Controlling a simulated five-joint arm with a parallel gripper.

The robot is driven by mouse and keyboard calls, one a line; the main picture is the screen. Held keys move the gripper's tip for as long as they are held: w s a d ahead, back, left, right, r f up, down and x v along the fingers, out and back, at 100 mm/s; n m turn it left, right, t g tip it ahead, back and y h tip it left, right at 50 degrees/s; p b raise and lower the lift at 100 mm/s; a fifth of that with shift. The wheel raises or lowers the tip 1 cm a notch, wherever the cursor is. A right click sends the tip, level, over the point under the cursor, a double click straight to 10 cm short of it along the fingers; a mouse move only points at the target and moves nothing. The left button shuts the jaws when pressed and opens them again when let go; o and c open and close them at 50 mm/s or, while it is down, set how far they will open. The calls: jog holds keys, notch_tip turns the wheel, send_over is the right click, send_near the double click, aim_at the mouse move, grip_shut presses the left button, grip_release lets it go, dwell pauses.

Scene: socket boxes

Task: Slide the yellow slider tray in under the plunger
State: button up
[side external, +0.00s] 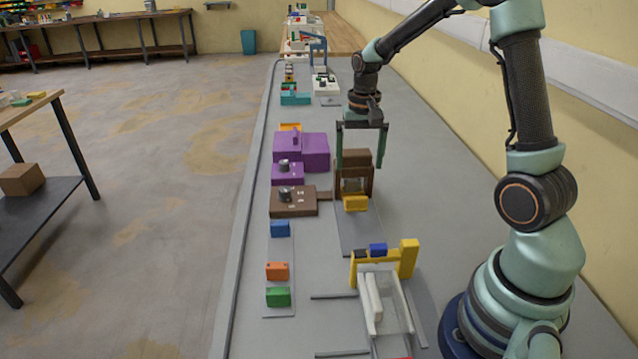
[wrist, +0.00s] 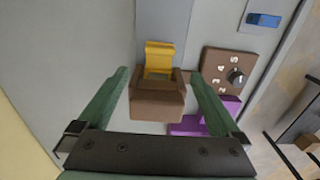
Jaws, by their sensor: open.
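The yellow slider tray (side external: 355,203) sits low at the front of a brown box-like housing (side external: 367,185) in the side view. In the wrist view the yellow tray (wrist: 159,50) sticks out of the far side of the brown housing (wrist: 157,104). My gripper (side external: 360,167) is open and points down, its two green fingers apart over the housing. In the wrist view the fingers of my gripper (wrist: 160,73) stand left and right of the housing, with nothing between them gripped. I cannot clearly make out the plunger; the housing's inside is mostly hidden.
A brown box with a knob (side external: 293,202) and purple boxes (side external: 315,152) stand left of the housing. Blue (side external: 280,229), orange (side external: 277,271) and green (side external: 278,297) blocks line the left. A yellow frame (side external: 408,258) stands nearer the camera.

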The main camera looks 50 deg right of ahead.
notch_tip(320, 180, up, 3)
jog(key=shift+f, duration=0.1)
dwell(0.3)
jog(key=s+a+r+n+t, duration=0.2)
jog(key=s+a+r+n, duration=0.2)
jog(key=a, duration=0.3)
jog(key=s+a+r+n+t, duration=0.3)
jog(key=s+a+r+n, duration=0.2)
jog(key=a, duration=0.3)
jog(key=shift+s+r+t, duration=0.3)
jog(key=shift+s+r, duration=0.1)
jog(key=shift+s, duration=0.3)
